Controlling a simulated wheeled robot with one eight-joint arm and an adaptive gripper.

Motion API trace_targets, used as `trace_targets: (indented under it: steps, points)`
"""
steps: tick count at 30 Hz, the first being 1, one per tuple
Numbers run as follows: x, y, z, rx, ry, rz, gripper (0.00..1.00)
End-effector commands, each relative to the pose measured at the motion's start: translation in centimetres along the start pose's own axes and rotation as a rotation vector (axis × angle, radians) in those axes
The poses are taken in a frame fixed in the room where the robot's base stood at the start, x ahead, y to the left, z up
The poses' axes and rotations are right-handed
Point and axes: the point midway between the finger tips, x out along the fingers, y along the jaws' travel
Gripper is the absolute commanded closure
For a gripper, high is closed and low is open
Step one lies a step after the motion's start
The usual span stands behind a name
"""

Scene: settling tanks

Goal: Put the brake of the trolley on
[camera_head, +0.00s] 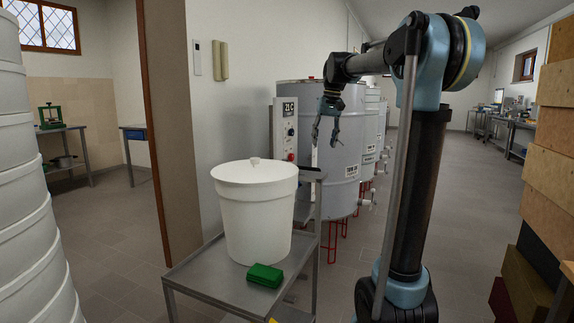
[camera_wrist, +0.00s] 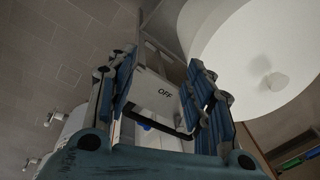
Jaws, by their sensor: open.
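The trolley (camera_head: 195,277) is a grey metal cart with a flat top shelf and a raised frame at its right end. In the wrist view, a pale plate marked OFF (camera_wrist: 164,92) shows between my fingers, with a dark bar (camera_wrist: 165,130) along its lower edge. I cannot tell whether the fingers touch the plate. I cannot make out the plate or a brake lever in the head view. My gripper (camera_head: 325,139) is open, pointing down above the trolley's right end. It also shows in the wrist view (camera_wrist: 165,72), with nothing clearly gripped.
A white lidded bucket (camera_head: 256,215) stands on the trolley, with a green box (camera_head: 265,275) in front of it. Metal tanks (camera_head: 345,150) stand behind. White stacked drums (camera_head: 25,200) are at the left, and wooden boxes (camera_head: 551,140) at the right. The floor between is clear.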

Motion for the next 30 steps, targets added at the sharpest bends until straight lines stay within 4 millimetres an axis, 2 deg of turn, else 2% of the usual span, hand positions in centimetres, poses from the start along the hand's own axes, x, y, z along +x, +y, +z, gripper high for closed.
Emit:
trace_targets:
  steps: [1, 9, 18, 24, 30]
  points:
    - [-0.4, -0.7, -1.8, -0.004, -0.005, -0.005, 0.52]
    - [-1.7, -4.4, -9.7, -0.021, -0.036, -0.032, 0.52]
    - [-1.4, -8.5, -16.8, -0.038, -0.070, -0.059, 0.52]
    - [-0.9, -10.1, -19.1, -0.045, -0.082, -0.068, 0.52]
    - [-0.3, -10.5, -19.7, -0.047, -0.086, -0.071, 0.52]
